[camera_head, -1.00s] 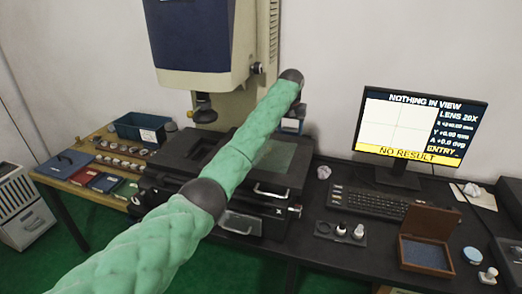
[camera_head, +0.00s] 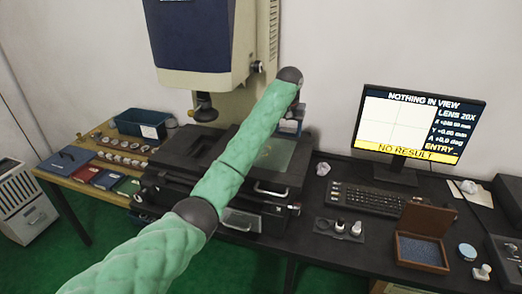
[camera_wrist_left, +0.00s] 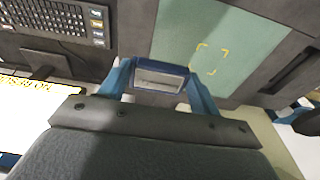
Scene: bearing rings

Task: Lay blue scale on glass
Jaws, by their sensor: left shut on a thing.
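My left gripper (camera_wrist_left: 160,88) is shut on the blue scale (camera_wrist_left: 160,70), a small blue-framed block with a pale face, held between its two blue fingers. The glass (camera_wrist_left: 185,25) is a greenish plate with yellow corner marks, beside the scale in the left wrist view. In the head view the glass (camera_head: 281,153) lies in the dark stage of the measuring machine, partly behind my green left arm. My left gripper (camera_head: 291,118) is small there, at the glass's far right side. I cannot tell the scale's height above the stage. My right gripper is not in view.
An open wooden box (camera_head: 447,221) with blue lining stands at the right. A keyboard (camera_head: 365,198), a monitor (camera_head: 420,125) reading "NOTHING IN VIEW" and a small dark tray (camera_head: 322,226) of weights are nearby. A side table (camera_head: 62,177) at left holds rings and booklets.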

